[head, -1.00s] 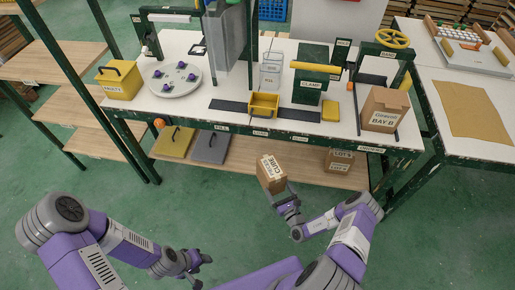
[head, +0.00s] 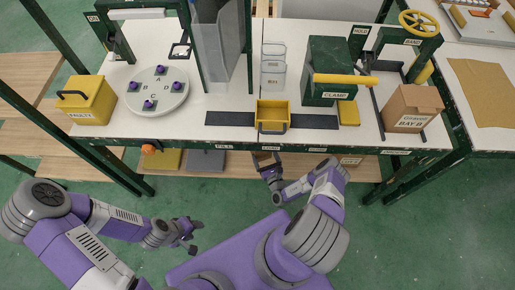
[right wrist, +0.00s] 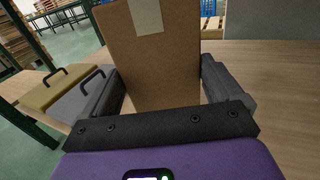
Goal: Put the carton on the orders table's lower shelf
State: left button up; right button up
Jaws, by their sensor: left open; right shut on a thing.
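The carton (head: 264,158) is a small brown box with a pale tape strip, held in my right gripper (head: 268,167). The orders table's lower shelf (head: 370,170) is a wooden board under the white top; the shelf (right wrist: 270,75) also shows around the carton in the right wrist view. I cannot tell whether the carton touches it. My left gripper (head: 194,237) is open and empty, over the green floor.
A yellow lidded thing (right wrist: 48,86) and a grey one (right wrist: 80,97) with handles lie on the shelf, left of the carton. The tabletop edge (head: 230,143) overhangs. A bigger carton (head: 410,108) stands on top.

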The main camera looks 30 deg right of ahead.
aim_at(264, 158)
jog(key=f+b, duration=0.1)
jog(key=f, duration=0.1)
jog(key=f+b, duration=0.1)
jog(key=f, duration=0.1)
jog(key=shift+s+f, duration=0.2)
jog(key=shift+f, duration=0.15)
jog(key=shift+f+b, duration=1.35)
jog(key=shift+f, duration=0.75)
jog(key=shift+r, duration=0.1)
jog(key=shift+f, duration=0.2)
jog(key=o, duration=1.3)
jog(key=shift+r, duration=0.15)
